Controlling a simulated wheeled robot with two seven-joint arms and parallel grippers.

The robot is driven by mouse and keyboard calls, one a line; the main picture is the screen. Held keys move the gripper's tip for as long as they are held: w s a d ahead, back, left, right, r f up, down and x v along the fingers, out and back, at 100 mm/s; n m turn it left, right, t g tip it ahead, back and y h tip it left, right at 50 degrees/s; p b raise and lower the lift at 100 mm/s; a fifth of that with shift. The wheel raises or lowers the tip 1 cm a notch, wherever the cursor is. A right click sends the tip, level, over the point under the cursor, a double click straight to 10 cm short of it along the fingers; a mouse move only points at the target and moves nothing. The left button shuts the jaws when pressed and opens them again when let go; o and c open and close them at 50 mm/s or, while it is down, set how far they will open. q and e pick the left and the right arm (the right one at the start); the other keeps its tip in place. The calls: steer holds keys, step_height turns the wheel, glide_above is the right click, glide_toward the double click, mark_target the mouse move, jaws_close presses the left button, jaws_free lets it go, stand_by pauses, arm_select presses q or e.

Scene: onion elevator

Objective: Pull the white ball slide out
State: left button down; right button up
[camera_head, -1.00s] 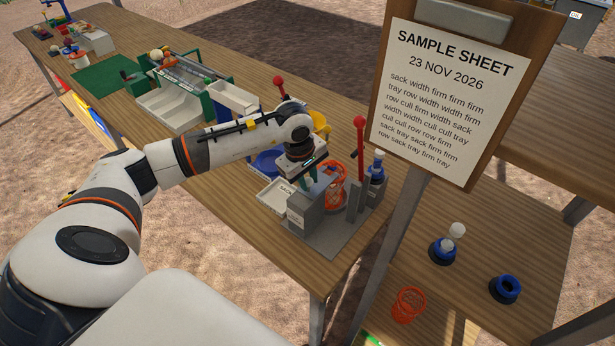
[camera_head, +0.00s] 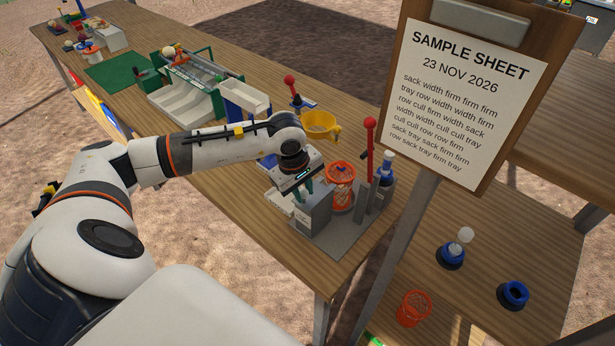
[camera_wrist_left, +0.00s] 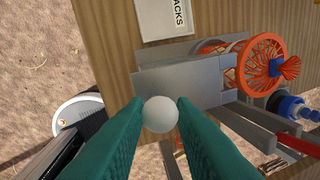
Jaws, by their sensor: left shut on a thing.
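The white ball (camera_wrist_left: 160,114) sits between the teal fingertips of my left gripper (camera_wrist_left: 158,118) in the left wrist view. It is at the near end of a grey block of the grey device (camera_head: 315,212) at the table's front edge. In the head view my left gripper (camera_head: 300,196) is at the left side of that block, and the ball is hidden there. The gripper is shut on the ball. Any rod behind the ball is hidden, so I cannot tell how far the slide is out. My right gripper is in neither view.
An orange basket (camera_head: 341,180) and an upright red-knobbed lever (camera_head: 370,150) stand right beside the block. A white tray (camera_wrist_left: 165,18) lies close by. A yellow cup (camera_head: 320,126) is behind. The clipboard (camera_head: 468,90) stands at the right. Open ground lies before the table edge.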

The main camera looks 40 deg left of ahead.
arm_select(q)
steer(key=shift+s, duration=0.1)
steer(key=c, duration=1.1)
jaws_free()
steer(key=shift+s, duration=0.15)
steer(key=shift+r, duration=0.1)
steer(key=shift+r+p, duration=1.2)
steer(key=shift+r, duration=1.75)
